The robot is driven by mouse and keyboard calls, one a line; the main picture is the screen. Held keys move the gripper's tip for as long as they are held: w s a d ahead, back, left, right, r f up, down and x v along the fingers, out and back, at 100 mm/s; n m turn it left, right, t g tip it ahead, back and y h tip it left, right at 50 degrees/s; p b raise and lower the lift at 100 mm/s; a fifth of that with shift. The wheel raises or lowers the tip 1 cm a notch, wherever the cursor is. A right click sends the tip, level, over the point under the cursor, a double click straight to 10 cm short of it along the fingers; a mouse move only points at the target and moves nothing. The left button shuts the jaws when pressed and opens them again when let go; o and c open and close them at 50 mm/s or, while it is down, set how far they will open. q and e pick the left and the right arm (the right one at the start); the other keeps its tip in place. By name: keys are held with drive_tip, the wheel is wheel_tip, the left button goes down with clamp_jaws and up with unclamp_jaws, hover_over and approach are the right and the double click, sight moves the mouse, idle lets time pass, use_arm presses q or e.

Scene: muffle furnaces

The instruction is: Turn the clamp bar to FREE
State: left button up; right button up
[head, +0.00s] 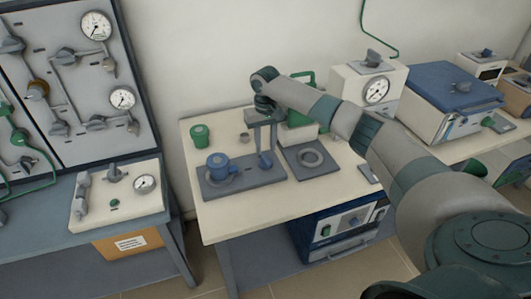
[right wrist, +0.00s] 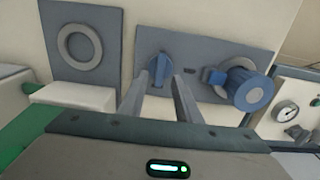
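The blue clamp bar (head: 265,160) stands at the right end of a grey plate (head: 240,180) on the bench. In the right wrist view the bar (right wrist: 160,70) sits on a round base and points along the picture's height. My right gripper (head: 262,148) reaches down over it from above. Its two fingers (right wrist: 160,84) are apart, with the bar showing between their tips; I cannot tell whether they touch it. A blue round cap (head: 218,163) is on the same plate; it also shows in the right wrist view (right wrist: 250,90). No FREE marking is readable. My left gripper is out of view.
A grey plate with a ring (head: 311,158) lies right of the clamp plate. A green-topped jar (head: 200,136) stands behind. A gauge box (head: 370,90) and a blue-lidded unit (head: 450,90) are further right. A gauge panel (head: 118,195) stands on the left bench.

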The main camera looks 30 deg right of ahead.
sight(266, 158)
drive_tip(key=shift+f+p, duration=0.4)
drive_tip(key=shift+f, duration=2.1)
clamp_jaws()
